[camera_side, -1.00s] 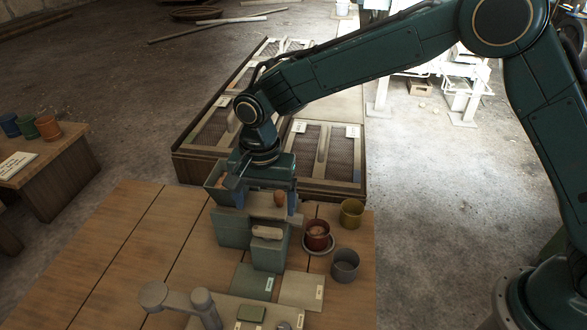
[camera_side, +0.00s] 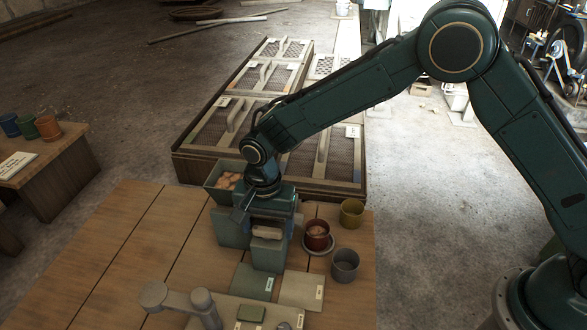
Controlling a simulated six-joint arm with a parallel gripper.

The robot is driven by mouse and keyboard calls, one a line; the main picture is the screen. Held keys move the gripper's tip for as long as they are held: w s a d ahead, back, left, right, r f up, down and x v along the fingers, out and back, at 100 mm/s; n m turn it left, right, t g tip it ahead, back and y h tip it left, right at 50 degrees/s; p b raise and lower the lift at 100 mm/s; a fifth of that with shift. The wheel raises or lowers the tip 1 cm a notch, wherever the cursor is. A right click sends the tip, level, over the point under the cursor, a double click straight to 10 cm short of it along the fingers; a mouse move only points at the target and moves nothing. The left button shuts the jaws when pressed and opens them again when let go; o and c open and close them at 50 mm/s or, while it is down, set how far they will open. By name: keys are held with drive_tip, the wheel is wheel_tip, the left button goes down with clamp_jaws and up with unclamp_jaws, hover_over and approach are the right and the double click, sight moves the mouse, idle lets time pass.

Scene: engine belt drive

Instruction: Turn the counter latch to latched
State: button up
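My gripper (camera_side: 268,222) points down over the teal block-shaped stand (camera_side: 268,257) on the wooden counter. Its fingers look spread, one to each side of a pale, rounded bar (camera_side: 267,232) at the top of that stand. I cannot tell whether they touch the bar. A grey lever with rounded ends (camera_side: 180,300) stands at the counter's near edge, apart from my gripper. No readable label shows which of these parts is the counter latch or how it is set.
A teal bin (camera_side: 222,182) with brownish pieces stands left of my gripper. A red cup (camera_side: 316,236) on a saucer, an olive cup (camera_side: 351,213) and a grey cup (camera_side: 345,265) stand close on the right. A green pad (camera_side: 252,282) and pale pad (camera_side: 301,291) lie in front. The counter's left side is clear.

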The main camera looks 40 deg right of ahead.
drive_tip(key=c, duration=0.7)
drive_tip(key=shift+n, duration=0.4)
drive_tip(key=n, duration=1)
drive_tip(key=shift+n, duration=0.4)
drive_tip(key=n, duration=0.3)
drive_tip(key=shift+w+a+r, duration=0.1)
drive_tip(key=shift+c, duration=0.2)
